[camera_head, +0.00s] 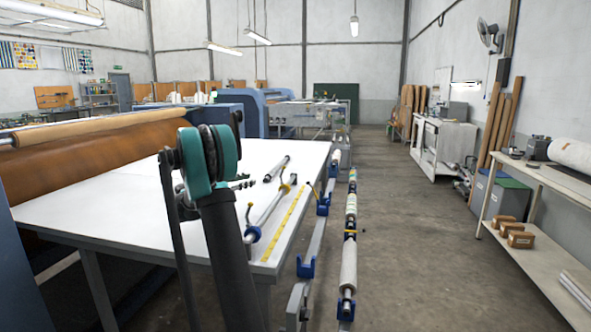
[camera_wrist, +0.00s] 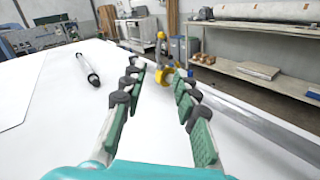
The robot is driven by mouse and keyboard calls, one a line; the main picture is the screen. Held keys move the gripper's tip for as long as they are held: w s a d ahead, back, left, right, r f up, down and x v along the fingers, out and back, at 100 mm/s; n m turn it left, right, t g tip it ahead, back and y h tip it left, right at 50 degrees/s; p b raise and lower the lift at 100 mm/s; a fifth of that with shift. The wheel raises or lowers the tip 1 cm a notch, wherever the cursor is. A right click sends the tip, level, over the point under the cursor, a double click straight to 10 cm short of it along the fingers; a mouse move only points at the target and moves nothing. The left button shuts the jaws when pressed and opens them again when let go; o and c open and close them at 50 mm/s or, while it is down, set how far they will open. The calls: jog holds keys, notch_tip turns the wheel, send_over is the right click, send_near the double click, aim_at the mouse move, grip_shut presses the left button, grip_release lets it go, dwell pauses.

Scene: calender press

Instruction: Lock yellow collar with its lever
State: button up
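A lever with a yellow knob (camera_wrist: 161,36) stands upright by the collar. My gripper (camera_wrist: 160,75) is open and empty, with green pads; the collar appears between its fingertips, seemingly beyond them. I cannot tell whether anything touches. In the head view my gripper (camera_head: 245,183) is partly hidden behind my arm, over the white table. The shaft (camera_head: 268,210) there carries yellow-tipped levers. Whether the collar is locked cannot be told.
A loose dark-ended rod (camera_wrist: 88,70) lies on the white table (camera_wrist: 50,125). In the head view a yellow strip (camera_head: 285,225) runs along the table's right edge. A rail with blue holders (camera_head: 306,266) and a long roller (camera_head: 349,262) stand beside it. The floor aisle is clear.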

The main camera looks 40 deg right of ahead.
jog(key=d, duration=0.6)
jog(key=w+d, duration=0.1)
jog(key=d, duration=1.1)
jog(key=shift+w+d, duration=0.25)
jog(key=shift+d, duration=0.05)
grip_shut()
